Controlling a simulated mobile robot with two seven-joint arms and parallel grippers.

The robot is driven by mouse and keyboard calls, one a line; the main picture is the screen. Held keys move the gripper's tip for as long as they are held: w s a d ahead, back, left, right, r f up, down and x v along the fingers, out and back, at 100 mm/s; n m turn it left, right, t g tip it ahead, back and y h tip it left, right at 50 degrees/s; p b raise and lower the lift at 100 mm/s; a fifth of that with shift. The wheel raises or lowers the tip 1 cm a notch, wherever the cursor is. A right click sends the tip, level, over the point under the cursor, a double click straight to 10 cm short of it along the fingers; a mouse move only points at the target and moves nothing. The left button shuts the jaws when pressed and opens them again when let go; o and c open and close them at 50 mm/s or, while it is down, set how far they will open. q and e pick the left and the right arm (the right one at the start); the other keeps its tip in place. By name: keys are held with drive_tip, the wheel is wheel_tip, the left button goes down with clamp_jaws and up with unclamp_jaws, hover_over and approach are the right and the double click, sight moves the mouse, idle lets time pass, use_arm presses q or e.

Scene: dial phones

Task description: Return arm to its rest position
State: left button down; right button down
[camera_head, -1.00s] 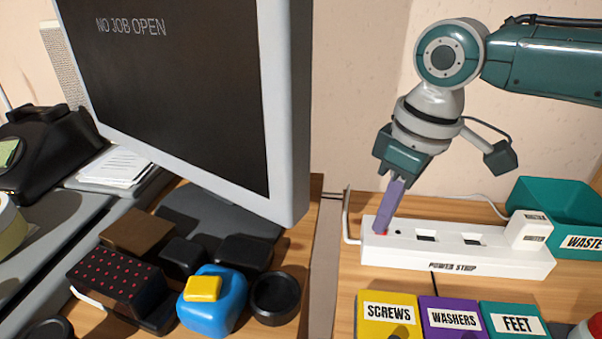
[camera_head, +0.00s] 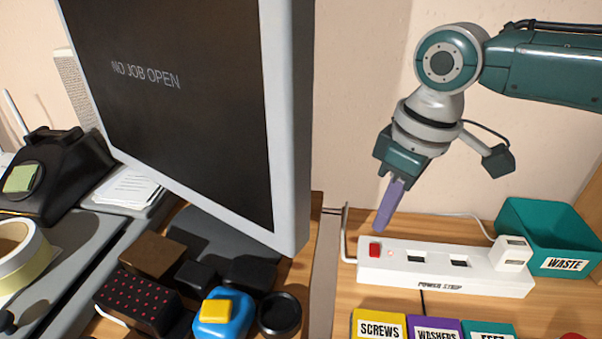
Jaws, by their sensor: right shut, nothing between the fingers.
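My right gripper (camera_head: 382,222) has purple fingers pressed together and points down. It is shut and empty, just above the left end of the white power strip (camera_head: 440,274). The strip's red switch (camera_head: 375,250) shows clear below the fingertips, with a small gap between them. My right arm comes in from the upper right. My left gripper is not in view.
A large monitor (camera_head: 180,110) reading "NO JOB OPEN" stands at left. A teal waste bin (camera_head: 565,265) is at right. Labelled screws (camera_head: 380,326), washers and feet boxes line the front. A black phone (camera_head: 60,165), tape roll (camera_head: 22,255) and blue item (camera_head: 222,318) are at left.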

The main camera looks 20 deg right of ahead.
drive_tip(key=shift+r+p, duration=0.7)
drive_tip(key=shift+r, duration=0.15)
drive_tip(key=s+a+r+t+y+p, duration=0.1)
drive_tip(key=s+a+r+p, duration=0.25)
drive_tip(key=s+a, duration=0.35)
drive_tip(key=s+a+r+y+p, duration=0.1)
drive_tip(key=s+a+r+p, duration=0.2)
drive_tip(key=s+a+p, duration=0.3)
drive_tip(key=s+d+r+m+t+h+p, duration=0.1)
drive_tip(key=s+d+r+m+h+p, duration=0.25)
drive_tip(key=s+d+r, duration=0.4)
wheel_tip(320, 180, up, 38)
drive_tip(key=p, duration=3.7)
drive_tip(key=shift+s+a+f+y, duration=0.15)
drive_tip(key=shift+a+y, duration=0.25)
drive_tip(key=shift+y, duration=0.05)
